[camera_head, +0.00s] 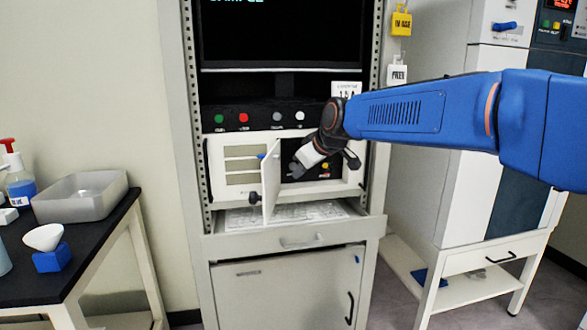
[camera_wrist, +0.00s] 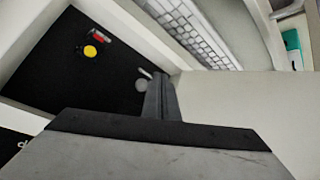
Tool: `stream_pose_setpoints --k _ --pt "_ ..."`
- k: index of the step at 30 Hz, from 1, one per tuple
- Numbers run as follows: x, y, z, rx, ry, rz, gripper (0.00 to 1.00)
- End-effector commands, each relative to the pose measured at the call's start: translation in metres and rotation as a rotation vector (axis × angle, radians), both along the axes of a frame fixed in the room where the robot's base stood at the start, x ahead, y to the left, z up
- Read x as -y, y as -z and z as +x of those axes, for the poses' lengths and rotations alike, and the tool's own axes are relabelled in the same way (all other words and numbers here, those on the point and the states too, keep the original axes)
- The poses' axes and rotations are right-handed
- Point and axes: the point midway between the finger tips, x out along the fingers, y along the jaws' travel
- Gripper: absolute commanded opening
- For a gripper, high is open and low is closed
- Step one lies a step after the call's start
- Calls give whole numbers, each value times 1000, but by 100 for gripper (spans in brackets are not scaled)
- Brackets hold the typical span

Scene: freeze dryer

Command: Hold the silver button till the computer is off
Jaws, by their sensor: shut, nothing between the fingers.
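The computer (camera_head: 235,152) is a white unit in the rack, with its small front door (camera_head: 271,180) swung open. Behind the door is a black recessed panel (camera_wrist: 50,75). In the wrist view, a round silver button (camera_wrist: 141,85) sits on this panel, right beside my gripper's tip; I cannot tell whether they touch. My gripper (camera_head: 299,168) is shut and empty, reaching into the opening from the right; it also shows in the wrist view (camera_wrist: 163,92). It seems to hide the silver button in the head view. The monitor (camera_head: 283,35) above shows teal text on black, cut off at the top.
A yellow button (camera_wrist: 90,51) and a red switch (camera_wrist: 98,36) share the recessed panel. A row of coloured buttons (camera_head: 261,117) is above the computer. A keyboard (camera_head: 285,215) lies in the open drawer below. A black table (camera_head: 95,235) stands left, a white machine (camera_head: 440,190) right.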

Motion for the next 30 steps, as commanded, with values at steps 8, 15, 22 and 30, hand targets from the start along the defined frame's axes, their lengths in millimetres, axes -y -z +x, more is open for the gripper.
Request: stream_pose_setpoints --k 8,15,22,30 --pt "6 0 -22 0 -1 -1 0" --pt "7 1 -25 0 0 -1 0" --pt "16 1 -30 -8 13 0 0" --pt "102 21 -91 -100 160 9 0"
